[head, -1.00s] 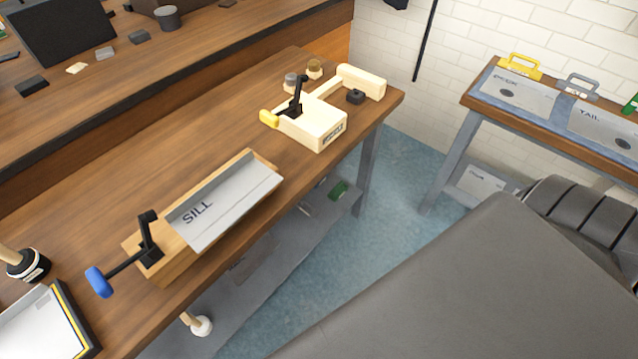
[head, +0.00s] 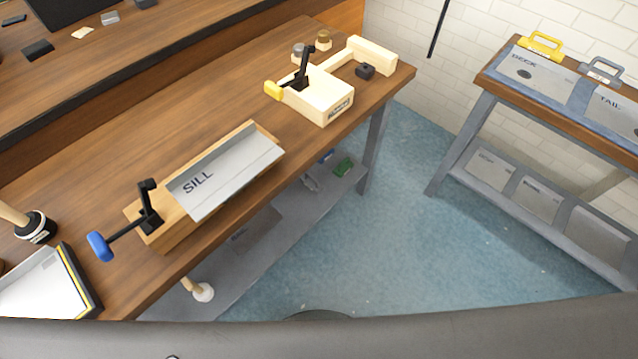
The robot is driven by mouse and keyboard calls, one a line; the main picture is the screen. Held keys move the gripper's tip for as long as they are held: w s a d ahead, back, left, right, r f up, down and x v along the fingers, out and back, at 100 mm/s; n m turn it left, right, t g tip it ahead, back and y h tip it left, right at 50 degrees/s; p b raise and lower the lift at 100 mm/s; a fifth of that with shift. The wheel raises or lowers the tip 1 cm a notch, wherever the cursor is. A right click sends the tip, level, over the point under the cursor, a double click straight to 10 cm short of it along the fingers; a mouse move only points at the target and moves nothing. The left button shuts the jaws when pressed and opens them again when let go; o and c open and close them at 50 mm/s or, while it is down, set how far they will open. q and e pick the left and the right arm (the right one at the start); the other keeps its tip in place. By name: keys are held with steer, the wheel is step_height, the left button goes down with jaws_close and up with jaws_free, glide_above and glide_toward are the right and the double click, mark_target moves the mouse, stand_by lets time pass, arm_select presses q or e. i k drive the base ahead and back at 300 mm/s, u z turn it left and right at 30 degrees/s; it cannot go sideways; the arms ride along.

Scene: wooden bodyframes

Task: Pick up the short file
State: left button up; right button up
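I cannot pick out the short file with certainty in the head view. A wooden handle (head: 14,214) with a black-and-white banded end stands at the left edge of the bench, partly cut off; I cannot tell what tool it is. Another pale wooden handle with a white round end (head: 202,292) is low beside the bench's front edge, over the grey lower shelf. Neither of my grippers is in view.
The wooden bench (head: 110,150) holds a clamp fixture with a SILL plate (head: 228,172), a cream clamp block (head: 318,100) and a white tray (head: 45,290). A rack with labelled plates (head: 540,78) stands right. Blue floor (head: 400,240) between is clear.

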mark_target(308, 179)
steer(key=z, duration=0.55)
steer(key=k, duration=0.65)
steer(key=z, duration=0.9)
steer(key=i, duration=1.6)
steer(key=u, duration=1.05)
steer(key=i, duration=0.25)
steer(key=u, duration=0.05)
